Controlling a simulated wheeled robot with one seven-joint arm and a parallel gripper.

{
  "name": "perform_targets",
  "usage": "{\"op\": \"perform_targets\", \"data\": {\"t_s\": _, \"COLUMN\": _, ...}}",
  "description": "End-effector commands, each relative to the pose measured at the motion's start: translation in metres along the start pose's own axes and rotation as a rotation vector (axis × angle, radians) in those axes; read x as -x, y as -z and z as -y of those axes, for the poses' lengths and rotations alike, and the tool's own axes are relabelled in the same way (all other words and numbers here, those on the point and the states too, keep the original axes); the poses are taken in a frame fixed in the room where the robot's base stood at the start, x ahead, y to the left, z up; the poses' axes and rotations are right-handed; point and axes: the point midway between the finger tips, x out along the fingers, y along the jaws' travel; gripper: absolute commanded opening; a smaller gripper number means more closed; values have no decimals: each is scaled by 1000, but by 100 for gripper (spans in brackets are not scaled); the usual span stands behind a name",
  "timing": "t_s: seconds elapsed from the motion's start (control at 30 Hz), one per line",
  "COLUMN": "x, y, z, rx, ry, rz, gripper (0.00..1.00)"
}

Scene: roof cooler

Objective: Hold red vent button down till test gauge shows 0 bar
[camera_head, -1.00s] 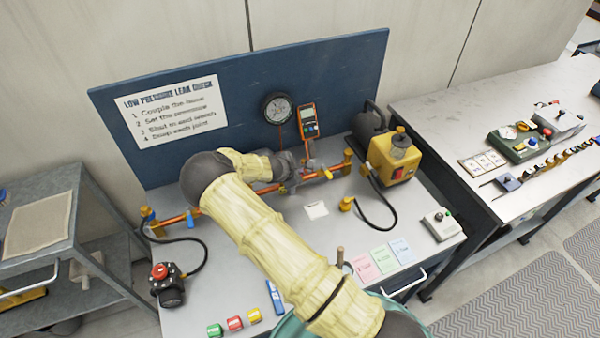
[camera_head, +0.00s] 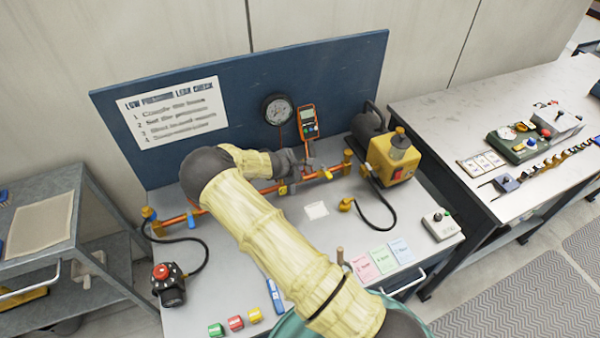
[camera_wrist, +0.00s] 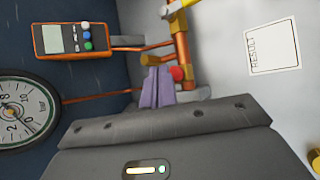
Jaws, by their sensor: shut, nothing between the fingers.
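The round test gauge (camera_head: 278,109) hangs on the blue back panel. It also shows at the left of the wrist view (camera_wrist: 22,112), turned on its side, its needle too small to read surely. A small red button (camera_wrist: 177,73) shows on the copper and brass pipework in the wrist view, just beside my fingertips. Whether they touch it I cannot tell. My gripper (camera_wrist: 157,88) is shut and empty, its purple-grey fingers pointing at the pipework. In the head view my gripper (camera_head: 309,164) is at the pipe below the orange meter, and the button is not clearly visible.
An orange handheld meter (camera_head: 307,120) is on the panel beside the gauge. The copper pipe (camera_head: 265,190) runs along the bench. A yellow pump unit (camera_head: 395,157) stands at right, a black box with a red knob (camera_head: 168,285) at left. A white result card (camera_head: 316,210) lies on the bench.

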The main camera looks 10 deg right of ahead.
Motion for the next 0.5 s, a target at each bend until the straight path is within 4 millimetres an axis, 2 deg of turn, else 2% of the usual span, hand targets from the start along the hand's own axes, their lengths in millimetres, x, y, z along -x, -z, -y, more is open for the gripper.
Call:
{"op": "perform_targets", "data": {"t_s": 0.17, "x": 2, "y": -2, "z": -2, "rx": -1, "ry": -1, "rz": 0, "gripper": 0}}
{"op": "perform_targets", "data": {"t_s": 0.5, "x": 22, "y": -16, "z": -16, "rx": -1, "ry": -1, "rz": 1, "gripper": 0}}
